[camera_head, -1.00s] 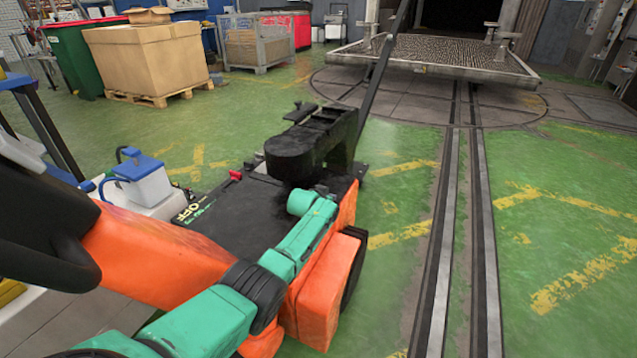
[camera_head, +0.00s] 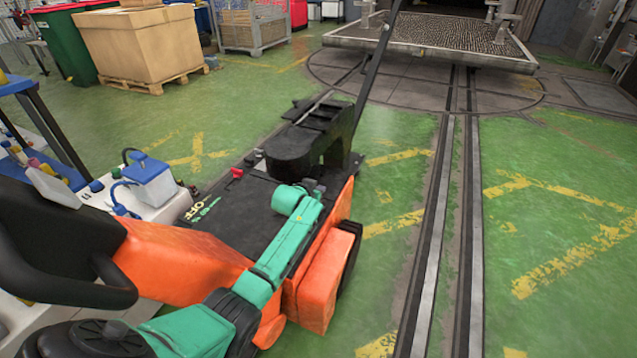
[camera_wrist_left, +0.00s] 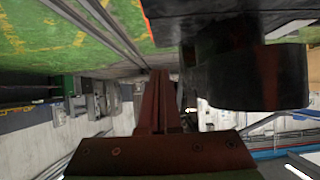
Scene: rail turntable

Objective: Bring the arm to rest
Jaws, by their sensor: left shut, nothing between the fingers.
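My left arm, with teal links, comes in from the lower left over an orange vehicle (camera_head: 322,280). Its far end is near the black upright block (camera_head: 292,150) on the vehicle's dark deck (camera_head: 245,222). My left gripper (camera_head: 318,188) is small there and its fingers are hard to make out. In the left wrist view the left gripper (camera_wrist_left: 158,85) shows its two dark red fingers together, with nothing between them. A large black rounded part (camera_wrist_left: 245,75) stands close to the right of the fingers; I cannot tell if they touch. My right gripper is not in view.
A white box with a blue lid (camera_head: 150,183) stands left of the deck. A cardboard box (camera_head: 140,45) on a pallet and a green bin (camera_head: 62,45) are behind. Rails (camera_head: 425,250) run to the turntable (camera_head: 400,85). Green floor right of the rails is clear.

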